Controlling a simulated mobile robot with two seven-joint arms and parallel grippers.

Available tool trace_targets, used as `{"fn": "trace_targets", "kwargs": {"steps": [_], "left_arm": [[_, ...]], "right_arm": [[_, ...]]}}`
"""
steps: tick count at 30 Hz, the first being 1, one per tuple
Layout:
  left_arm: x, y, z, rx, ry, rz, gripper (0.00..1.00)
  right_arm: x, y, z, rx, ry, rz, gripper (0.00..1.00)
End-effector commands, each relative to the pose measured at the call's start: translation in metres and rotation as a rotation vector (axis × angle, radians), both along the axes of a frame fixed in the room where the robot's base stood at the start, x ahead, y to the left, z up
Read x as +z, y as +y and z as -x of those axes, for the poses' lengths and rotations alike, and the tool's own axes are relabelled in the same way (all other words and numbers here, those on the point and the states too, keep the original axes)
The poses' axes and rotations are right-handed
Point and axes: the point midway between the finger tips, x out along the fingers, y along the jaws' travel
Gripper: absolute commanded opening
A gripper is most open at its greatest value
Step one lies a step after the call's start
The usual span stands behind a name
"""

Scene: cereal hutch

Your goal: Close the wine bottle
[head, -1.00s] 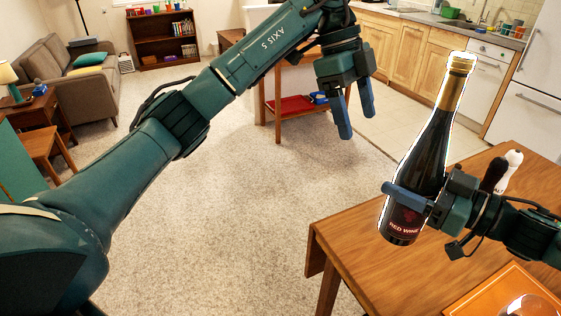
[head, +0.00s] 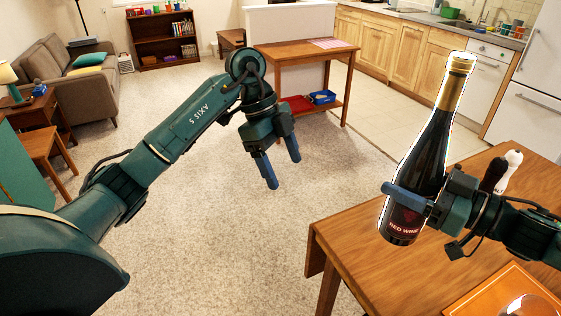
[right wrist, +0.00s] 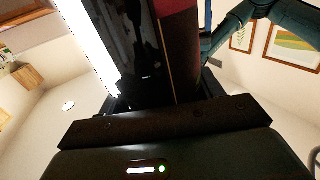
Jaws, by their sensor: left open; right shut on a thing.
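A dark wine bottle (head: 421,160) with a gold neck and a "RED WINE" label is in the head view, tilted with its top to the upper right. My right gripper (head: 408,199) is shut around its lower part, above the left part of the wooden table. The bottle also fills the upper middle of the right wrist view (right wrist: 133,50), very close and dark. No separate cork can be made out. My left gripper (head: 279,172) is open and empty, fingers pointing down, over the carpet well left of the bottle.
The wooden table (head: 385,275) at right holds a dark and a white upright item (head: 497,171) behind my right wrist and an orange-brown board (head: 490,300) with a shiny round thing at the front. A side table (head: 310,50) stands behind. Carpet in the middle is clear.

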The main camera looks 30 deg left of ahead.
Motion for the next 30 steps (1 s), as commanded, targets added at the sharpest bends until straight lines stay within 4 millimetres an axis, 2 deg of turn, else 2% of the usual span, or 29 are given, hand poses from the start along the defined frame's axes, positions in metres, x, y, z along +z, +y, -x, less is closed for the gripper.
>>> {"fn": "trace_targets", "kwargs": {"steps": [10, 11, 12, 20, 27, 30], "left_arm": [[-0.0018, 0.0028, 0.0012, 0.0, -0.001, -0.001, 0.75], [-0.0018, 0.0028, 0.0012, 0.0, -0.001, -0.001, 0.75], [-0.0018, 0.0028, 0.0012, 0.0, -0.001, -0.001, 0.75], [-0.0018, 0.0026, 0.0011, 0.0, -0.001, 0.0, 0.75], [-0.002, 0.0025, 0.0011, 0.0, 0.0, 0.0, 0.75], [-0.0031, 0.0025, 0.0011, 0.0, 0.0, 0.0, 0.75]], "right_arm": [[0.003, 0.0003, -0.0002, 0.001, -0.003, -0.004, 0.02], [0.003, 0.0003, -0.0002, 0.001, -0.004, -0.004, 0.67], [0.003, 0.0003, -0.0002, 0.001, -0.003, -0.004, 0.7], [0.0012, 0.0002, -0.0001, 0.001, -0.001, -0.002, 0.91], [0.0003, -0.0007, 0.0, 0.0, 0.0, -0.001, 0.91], [-0.0003, -0.0071, 0.0007, -0.001, -0.001, 0.0, 0.91]]}}
